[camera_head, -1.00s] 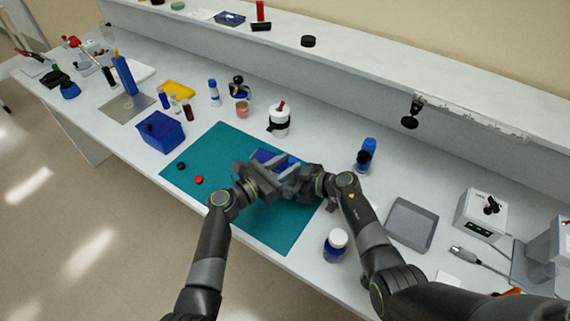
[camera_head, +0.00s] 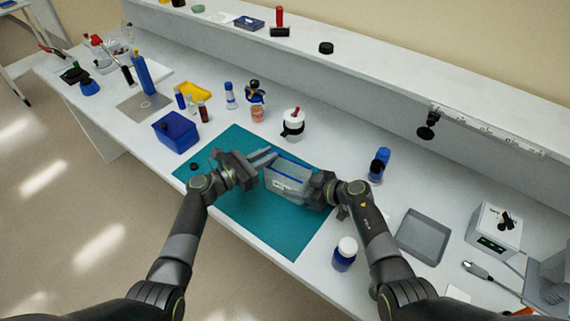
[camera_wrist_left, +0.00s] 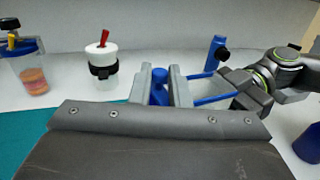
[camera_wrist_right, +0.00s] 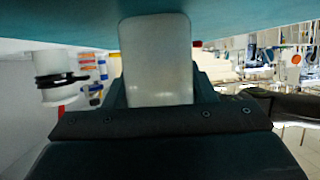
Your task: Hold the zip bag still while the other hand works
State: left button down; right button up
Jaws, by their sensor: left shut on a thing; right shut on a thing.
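The zip bag (camera_head: 285,184) is clear with a blue top edge and stands over the teal mat (camera_head: 262,232). My right gripper (camera_head: 318,188) is shut on its right side; the right wrist view shows a pale translucent panel of the bag (camera_wrist_right: 157,62) between the fingers. My left gripper (camera_head: 268,158) is at the bag's upper left end. In the left wrist view its fingers are shut on a small blue piece (camera_wrist_left: 160,84), seemingly the zip's slider. Two blue strips run from there towards my right gripper. The exact contact is too small to tell in the head view.
A blue box (camera_head: 176,134) is left of the mat, and a white bottle (camera_head: 293,125) stands behind it. A blue bottle with a white lid (camera_head: 344,254) stands near the front edge. A grey tray (camera_head: 423,238) lies to the right. A black cap (camera_head: 193,167) lies on the mat.

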pick_arm(q)
jog(key=shift+w+a, duration=0.35)
jog(key=shift+a, duration=0.3)
pick_arm(e)
jog(key=shift+d, duration=0.1)
pick_arm(q)
jog(key=c, duration=1.4)
grip_release()
jog(key=shift+s, duration=0.1)
pick_arm(e)
jog(key=shift+f, duration=0.1)
pick_arm(q)
jog(key=v, duration=1.2)
pick_arm(e)
jog(key=shift+s, duration=0.1)
jog(key=o, duration=1.6)
